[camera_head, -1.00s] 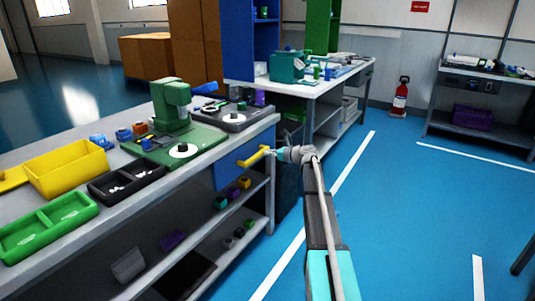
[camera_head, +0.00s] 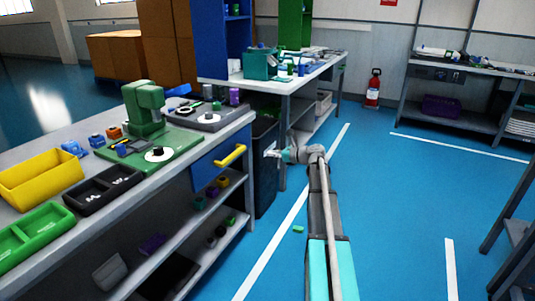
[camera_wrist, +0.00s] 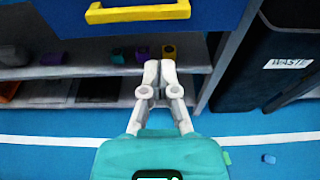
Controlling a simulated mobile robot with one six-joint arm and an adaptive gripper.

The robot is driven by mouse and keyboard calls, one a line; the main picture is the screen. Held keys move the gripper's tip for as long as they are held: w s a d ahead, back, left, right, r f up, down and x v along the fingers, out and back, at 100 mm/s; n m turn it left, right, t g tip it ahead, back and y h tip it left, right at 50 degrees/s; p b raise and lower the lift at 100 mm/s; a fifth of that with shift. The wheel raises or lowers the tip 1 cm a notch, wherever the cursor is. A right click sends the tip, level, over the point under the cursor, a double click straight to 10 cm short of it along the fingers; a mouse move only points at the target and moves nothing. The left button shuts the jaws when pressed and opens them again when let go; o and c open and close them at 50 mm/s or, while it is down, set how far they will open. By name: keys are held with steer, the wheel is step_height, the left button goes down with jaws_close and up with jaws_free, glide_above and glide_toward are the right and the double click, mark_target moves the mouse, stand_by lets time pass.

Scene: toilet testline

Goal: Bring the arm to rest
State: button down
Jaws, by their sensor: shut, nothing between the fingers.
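My gripper (camera_head: 270,153) is shut and empty at the end of my arm, which reaches out over the floor. In the wrist view its fingertips (camera_wrist: 160,66) are together, pointing toward the shelves under the workbench. The yellow handle (camera_head: 230,156) of the blue drawer (camera_head: 211,168) is to the left of my gripper in the head view, and the two are apart. In the wrist view the handle (camera_wrist: 138,13) is above the fingertips at the top edge.
The workbench (camera_head: 75,210) stands at left with trays and a green machine (camera_head: 146,105). A dark bin (camera_head: 265,165) stands beyond my gripper. The floor at right is mostly clear.

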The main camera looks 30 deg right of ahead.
stand_by(0.5)
steer(key=s+a+f+n+g+h, duration=0.1)
steer(key=s+a+f+n+g, duration=0.3)
steer(key=a, duration=0.4)
steer(key=s+a+f+n+g, duration=0.1)
steer(key=s+a+f+n, duration=0.25)
steer(key=a+n, duration=0.35)
steer(key=s+a+f+n+g+h, duration=0.1)
steer(key=s+a+f+n+g, duration=0.2)
steer(key=a, duration=0.6)
steer(key=s+a+f+n+g+h, duration=0.25)
steer(key=s+a+n, duration=0.25)
steer(key=s+n, duration=0.3)
steer(key=s+a+f+n+g+h, duration=0.2)
steer(key=s+a+n+g+h, duration=0.15)
steer(key=s+n, duration=0.55)
step_height(320, 180, up, 33)
steer(key=s+m+t+p, duration=0.1)
steer(key=p, duration=3.1)
steer(key=shift+s+a+m+h+p, duration=0.3)
steer(key=shift+s+m+h+p, duration=0.05)
steer(key=shift+m+h+p, duration=0.05)
